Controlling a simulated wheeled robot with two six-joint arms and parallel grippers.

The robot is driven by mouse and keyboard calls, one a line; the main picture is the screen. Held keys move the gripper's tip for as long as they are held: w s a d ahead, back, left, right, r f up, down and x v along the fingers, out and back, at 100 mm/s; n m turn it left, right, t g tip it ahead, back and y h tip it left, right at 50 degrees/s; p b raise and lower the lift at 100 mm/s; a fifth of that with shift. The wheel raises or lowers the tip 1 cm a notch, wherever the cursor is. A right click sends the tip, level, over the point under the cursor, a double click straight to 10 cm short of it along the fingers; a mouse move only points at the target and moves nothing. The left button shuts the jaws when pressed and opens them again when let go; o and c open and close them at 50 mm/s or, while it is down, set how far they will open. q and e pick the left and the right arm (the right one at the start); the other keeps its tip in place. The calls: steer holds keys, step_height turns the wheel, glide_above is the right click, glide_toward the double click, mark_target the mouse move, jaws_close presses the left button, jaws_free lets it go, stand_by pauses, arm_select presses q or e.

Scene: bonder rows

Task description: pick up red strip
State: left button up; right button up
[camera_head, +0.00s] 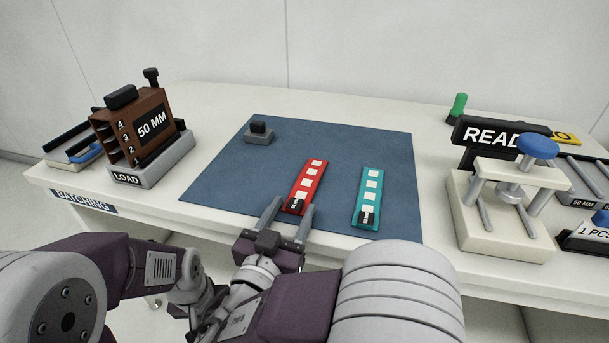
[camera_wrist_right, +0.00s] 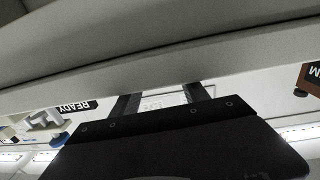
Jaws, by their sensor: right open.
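The red strip (camera_head: 308,184) lies on the blue mat (camera_head: 225,180), with several white squares along it and a black piece at its near end. My right gripper (camera_head: 293,203) is open, with its two fingers on either side of the strip's near end in the head view. I cannot tell whether the fingers touch it or are still above it. In the right wrist view the open fingers (camera_wrist_right: 161,94) show, but I cannot make out the red strip there. My left gripper is not in view.
A teal strip (camera_head: 370,190) lies to the right on the mat. A small dark-topped grey block (camera_head: 259,134) sits at the back left. A brown 50 MM rack (camera_head: 135,128) stands left. A cream press with a blue knob (camera_head: 537,146) and a READY sign (camera_head: 490,135) stand right.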

steer(key=shift+s, duration=0.1)
steer(key=shift+c, duration=1.2)
jaws_close()
